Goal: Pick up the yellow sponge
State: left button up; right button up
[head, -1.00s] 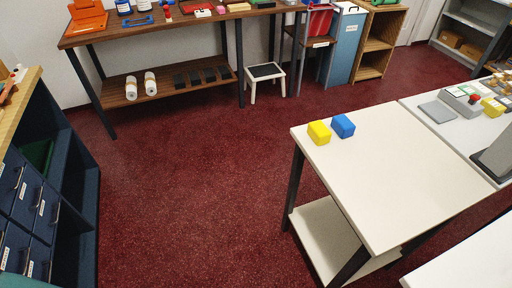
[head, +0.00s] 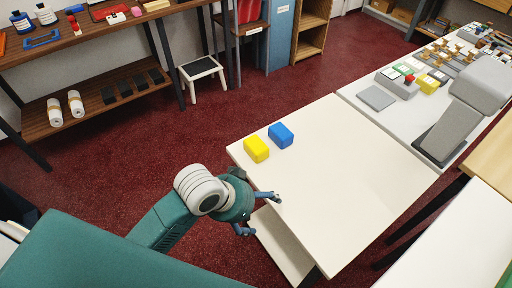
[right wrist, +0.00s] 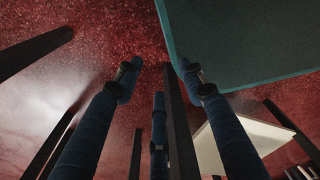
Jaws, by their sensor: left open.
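The yellow sponge (head: 256,149), a small block, lies near the far left corner of the white table (head: 340,190). A blue block (head: 281,135) of like size sits close beside it on the right. My left gripper (head: 264,215) is open and empty, in front of the table's left edge, on the near side of the sponge and apart from it. My right gripper shows only in the right wrist view (right wrist: 160,76); its dark blue fingers are spread, with nothing between them. No sponge shows in that view.
A white counter (head: 362,82) with a grey device (head: 470,100), another yellow item (head: 427,85) and small goods adjoins the table at the back right. A wooden bench (head: 110,38) and a small stool (head: 202,75) stand behind. Most of the tabletop is bare.

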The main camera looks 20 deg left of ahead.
pick_arm(q)
jog(key=w+r+m, duration=0.1)
jog(key=w, duration=0.1)
jog(key=w+r, duration=0.2)
jog(key=w, duration=0.1)
jog(key=w+r+m, duration=0.1)
jog(key=w, duration=0.2)
jog(key=shift+w+a+r+m, duration=0.2)
jog(key=shift+w+r+m, duration=0.05)
jog(key=shift+m, duration=0.05)
jog(key=n, duration=0.1)
send_near(255, 144)
jog(key=shift+g+y, duration=0.3)
jog(key=shift+g, duration=0.2)
jog(key=x, duration=0.2)
jog(key=p+x, duration=0.1)
jog(key=x, duration=0.5)
jog(key=shift+w+d+r+p, duration=0.15)
jog(key=shift+w+d+p, duration=0.2)
jog(key=shift+w, duration=0.05)
jog(key=shift+w+d+f, duration=0.1)
jog(key=shift+w+f, duration=0.05)
jog(key=shift+f, duration=0.3)
pick_arm(e)
jog(key=shift+w+r, duration=0.75)
jog(key=shift+r, duration=0.15)
pick_arm(q)
jog(key=shift+c, duration=0.3)
jog(key=c, duration=1.1)
